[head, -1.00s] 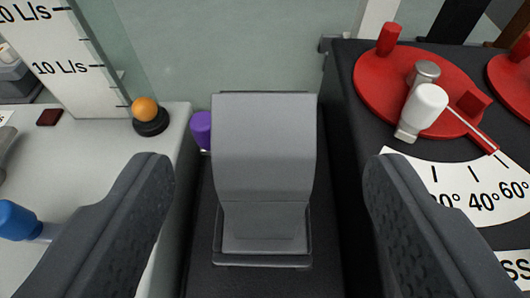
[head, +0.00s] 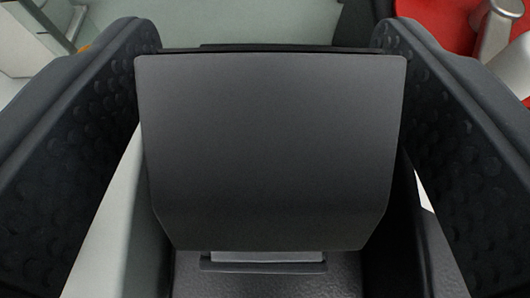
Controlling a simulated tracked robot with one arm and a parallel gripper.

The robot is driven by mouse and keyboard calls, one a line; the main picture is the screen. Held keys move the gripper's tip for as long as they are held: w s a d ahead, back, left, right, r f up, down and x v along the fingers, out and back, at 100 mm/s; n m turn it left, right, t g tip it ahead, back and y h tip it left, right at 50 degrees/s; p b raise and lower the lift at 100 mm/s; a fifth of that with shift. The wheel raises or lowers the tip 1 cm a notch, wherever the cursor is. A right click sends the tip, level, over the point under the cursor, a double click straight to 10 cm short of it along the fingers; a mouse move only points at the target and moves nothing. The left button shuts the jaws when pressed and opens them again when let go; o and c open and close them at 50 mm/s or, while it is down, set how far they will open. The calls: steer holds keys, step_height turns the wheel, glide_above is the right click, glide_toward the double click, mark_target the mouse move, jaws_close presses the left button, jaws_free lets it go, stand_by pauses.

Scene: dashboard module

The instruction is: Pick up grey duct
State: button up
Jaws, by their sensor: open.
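The grey duct (head: 268,150) fills the middle of the head view, its broad dark grey face close to the camera. Its lower end (head: 266,257) shows as a lighter grey strip near the bottom of the picture. My gripper (head: 262,40) is open, with one finger on each side of the duct. The left finger's padded inner face is near the duct's left edge and the right finger's is near its right edge. Gaps show low down on both sides; near the top the fingers come close to the duct, and I cannot tell whether they touch.
A black textured surface (head: 340,272) lies below the duct. A pale grey panel (head: 128,225) is at the lower left. Part of a red disc (head: 432,22) and a metal knob (head: 497,30) show at the top right, behind the right finger. A pale greenish wall is behind.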

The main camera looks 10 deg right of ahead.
steer(key=c, duration=1.3)
steer(key=shift+c, duration=0.2)
